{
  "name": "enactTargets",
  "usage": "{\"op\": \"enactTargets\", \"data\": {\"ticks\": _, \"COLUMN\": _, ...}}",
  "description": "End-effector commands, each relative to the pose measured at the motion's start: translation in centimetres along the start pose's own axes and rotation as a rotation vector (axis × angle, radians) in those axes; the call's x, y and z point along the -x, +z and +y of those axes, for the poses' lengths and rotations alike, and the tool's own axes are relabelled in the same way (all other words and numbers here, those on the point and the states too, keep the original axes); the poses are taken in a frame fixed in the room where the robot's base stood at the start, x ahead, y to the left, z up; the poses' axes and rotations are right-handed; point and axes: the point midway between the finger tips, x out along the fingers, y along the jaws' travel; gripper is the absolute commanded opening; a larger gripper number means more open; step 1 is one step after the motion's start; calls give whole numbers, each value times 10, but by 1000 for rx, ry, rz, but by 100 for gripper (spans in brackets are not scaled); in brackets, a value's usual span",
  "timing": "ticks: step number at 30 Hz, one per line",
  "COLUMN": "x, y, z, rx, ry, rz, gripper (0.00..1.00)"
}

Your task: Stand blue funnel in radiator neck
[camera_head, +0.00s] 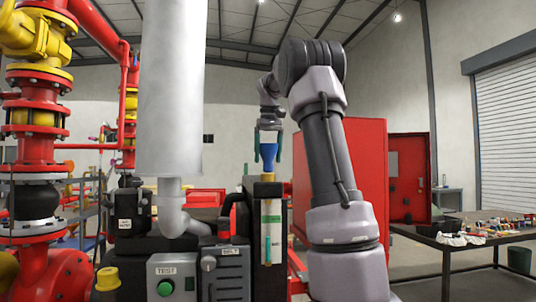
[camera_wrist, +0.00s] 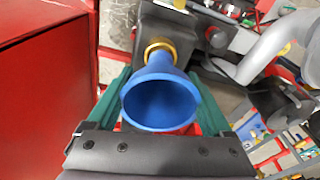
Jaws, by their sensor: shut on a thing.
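The blue funnel (camera_head: 268,155) is upright, wide mouth up, between the green fingers of my gripper (camera_head: 267,160). In the wrist view I look into the mouth of the funnel (camera_wrist: 160,103), with my gripper (camera_wrist: 163,82) shut on it, one finger on each side. The brass radiator neck (camera_head: 267,177) is directly below, on top of the dark radiator block. In the wrist view the spout meets the ring of the neck (camera_wrist: 159,46). The spout's tip is hidden, and I cannot tell how deep it sits.
A large grey exhaust pipe (camera_head: 172,90) stands left of the neck. A red cabinet (camera_head: 360,170) stands behind my arm at the right. A control box with a green button (camera_head: 166,287) is low at the front. A cluttered table (camera_head: 475,238) stands far right.

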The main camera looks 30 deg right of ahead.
Motion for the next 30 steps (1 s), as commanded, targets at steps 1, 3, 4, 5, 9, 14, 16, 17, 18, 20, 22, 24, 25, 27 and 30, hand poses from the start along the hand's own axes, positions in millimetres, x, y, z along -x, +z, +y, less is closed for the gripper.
{"op": "enactTargets", "data": {"ticks": 1, "x": -1, "y": 0, "z": 0, "rx": 0, "ry": 0, "rz": 0, "gripper": 18}}
{"op": "enactTargets", "data": {"ticks": 3, "x": -2, "y": 0, "z": 0, "rx": 0, "ry": 0, "rz": 0, "gripper": 18}}
{"op": "enactTargets", "data": {"ticks": 4, "x": -3, "y": 1, "z": 0, "rx": 0, "ry": 0, "rz": 0, "gripper": 18}}
{"op": "enactTargets", "data": {"ticks": 5, "x": -4, "y": 1, "z": 0, "rx": 0, "ry": 0, "rz": 0, "gripper": 18}}
{"op": "enactTargets", "data": {"ticks": 9, "x": -6, "y": 1, "z": 0, "rx": 0, "ry": 0, "rz": 0, "gripper": 18}}
{"op": "enactTargets", "data": {"ticks": 14, "x": -10, "y": 1, "z": 0, "rx": -1, "ry": -1, "rz": 0, "gripper": 18}}
{"op": "enactTargets", "data": {"ticks": 16, "x": -11, "y": 1, "z": 0, "rx": -1, "ry": -1, "rz": 0, "gripper": 18}}
{"op": "enactTargets", "data": {"ticks": 17, "x": -12, "y": 2, "z": 0, "rx": 0, "ry": -1, "rz": 0, "gripper": 18}}
{"op": "enactTargets", "data": {"ticks": 18, "x": -12, "y": 2, "z": 0, "rx": 0, "ry": -1, "rz": 0, "gripper": 18}}
{"op": "enactTargets", "data": {"ticks": 20, "x": -14, "y": 2, "z": 0, "rx": 0, "ry": -1, "rz": 0, "gripper": 18}}
{"op": "enactTargets", "data": {"ticks": 22, "x": -15, "y": 2, "z": 0, "rx": 0, "ry": -1, "rz": 0, "gripper": 18}}
{"op": "enactTargets", "data": {"ticks": 24, "x": -16, "y": 2, "z": 0, "rx": 0, "ry": -1, "rz": -1, "gripper": 18}}
{"op": "enactTargets", "data": {"ticks": 25, "x": -17, "y": 2, "z": 0, "rx": 0, "ry": -1, "rz": -1, "gripper": 18}}
{"op": "enactTargets", "data": {"ticks": 27, "x": -18, "y": 2, "z": 0, "rx": 0, "ry": 0, "rz": 0, "gripper": 18}}
{"op": "enactTargets", "data": {"ticks": 30, "x": -20, "y": 2, "z": 0, "rx": 0, "ry": 0, "rz": 0, "gripper": 18}}
